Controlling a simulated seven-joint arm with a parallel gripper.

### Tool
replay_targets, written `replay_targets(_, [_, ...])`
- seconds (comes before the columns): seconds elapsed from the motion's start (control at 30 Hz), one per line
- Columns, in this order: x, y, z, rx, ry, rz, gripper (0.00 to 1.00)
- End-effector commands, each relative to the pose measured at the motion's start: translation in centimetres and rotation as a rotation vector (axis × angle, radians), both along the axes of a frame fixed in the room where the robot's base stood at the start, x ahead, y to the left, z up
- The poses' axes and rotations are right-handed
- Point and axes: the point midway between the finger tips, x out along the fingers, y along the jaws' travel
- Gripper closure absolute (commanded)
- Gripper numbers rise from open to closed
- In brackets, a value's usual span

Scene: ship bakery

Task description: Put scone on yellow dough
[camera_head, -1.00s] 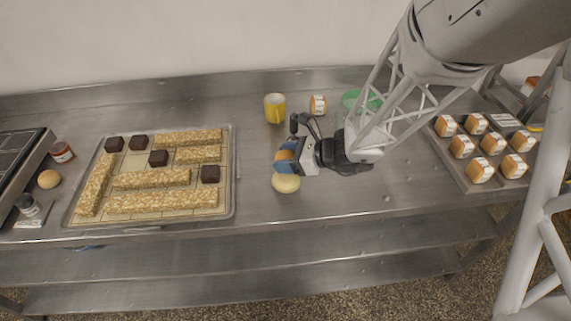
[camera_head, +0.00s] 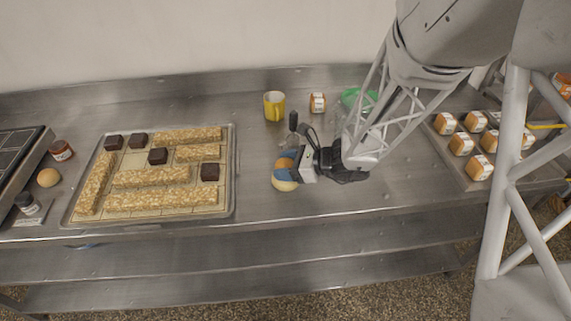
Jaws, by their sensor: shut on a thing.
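The yellow dough (camera_head: 285,185) is a pale yellow round lump on the steel table, left of the arm. The fingers overlap the top of the dough in this view. The scone appears just above or behind the dough; I cannot tell whether they touch.
A tray (camera_head: 228,200) with oat bars and dark cubes lies left on the steel table (camera_head: 330,200). A yellow mug (camera_head: 274,106), a small labelled jar (camera_head: 317,103) and a green bowl (camera_head: 357,97) stand behind. A tan bun (camera_head: 48,177) sits far left. Packaged goods (camera_head: 461,144) fill a right tray.

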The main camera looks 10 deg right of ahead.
Motion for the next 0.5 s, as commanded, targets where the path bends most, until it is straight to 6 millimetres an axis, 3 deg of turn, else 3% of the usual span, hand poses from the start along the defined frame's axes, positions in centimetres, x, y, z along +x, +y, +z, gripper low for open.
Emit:
replay_targets(0.03, [0.0, 0.0, -0.02, 0.0, 0.0, 0.0, 0.35])
replay_targets(0.17, [0.01, 0.0, 0.0, 0.0, 0.0, 0.0, 0.15])
replay_targets(0.5, [0.02, -0.01, 0.11, 0.0, -0.001, 0.0, 0.14])
